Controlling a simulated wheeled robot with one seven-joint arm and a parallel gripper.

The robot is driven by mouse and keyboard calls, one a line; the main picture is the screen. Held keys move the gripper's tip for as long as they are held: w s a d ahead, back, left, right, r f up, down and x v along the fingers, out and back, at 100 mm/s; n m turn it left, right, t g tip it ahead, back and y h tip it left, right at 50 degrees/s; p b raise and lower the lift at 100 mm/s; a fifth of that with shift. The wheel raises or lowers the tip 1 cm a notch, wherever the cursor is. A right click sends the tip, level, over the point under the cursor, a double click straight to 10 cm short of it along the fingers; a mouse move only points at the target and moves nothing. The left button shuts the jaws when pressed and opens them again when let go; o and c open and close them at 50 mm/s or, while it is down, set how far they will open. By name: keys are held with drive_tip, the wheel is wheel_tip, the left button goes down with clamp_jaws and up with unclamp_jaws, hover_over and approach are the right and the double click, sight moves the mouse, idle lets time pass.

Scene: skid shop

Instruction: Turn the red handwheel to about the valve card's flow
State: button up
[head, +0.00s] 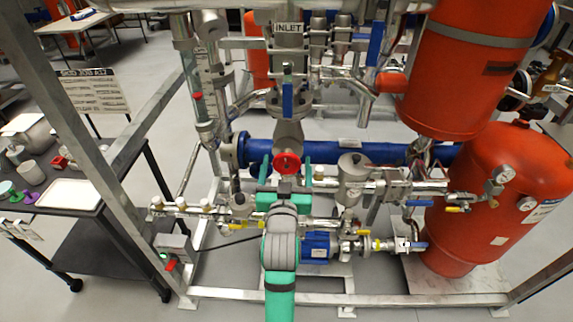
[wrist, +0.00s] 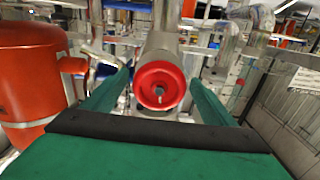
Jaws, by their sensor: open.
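The red handwheel (head: 287,163) faces me on the front of the pipework in the head view, below the INLET label. In the wrist view the handwheel (wrist: 159,86) sits near the middle, a red ring with a dark red hub and a pale centre stem. My green gripper (head: 286,172) is open, with one finger on each side of the handwheel. In the wrist view the fingers of my gripper (wrist: 160,88) stand apart from the rim, with gaps on both sides. A board with dark printed lines (head: 97,92) stands at the left; its text is too small to read.
Large red tanks (head: 500,190) stand at the right. A blue pipe (head: 345,152) runs behind the handwheel. Metal frame posts (head: 70,115) rise at the left, beside a dark table (head: 85,222) with small items. A blue pump motor (head: 318,246) sits below.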

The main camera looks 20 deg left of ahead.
drive_tip(key=shift+w, duration=0.15)
drive_tip(key=shift+c, duration=0.2)
drive_tip(key=c, duration=1)
drive_tip(key=shift+n, duration=0.9)
drive_tip(key=o, duration=1)
drive_tip(key=shift+o, duration=0.2)
drive_tip(key=v, duration=1.1)
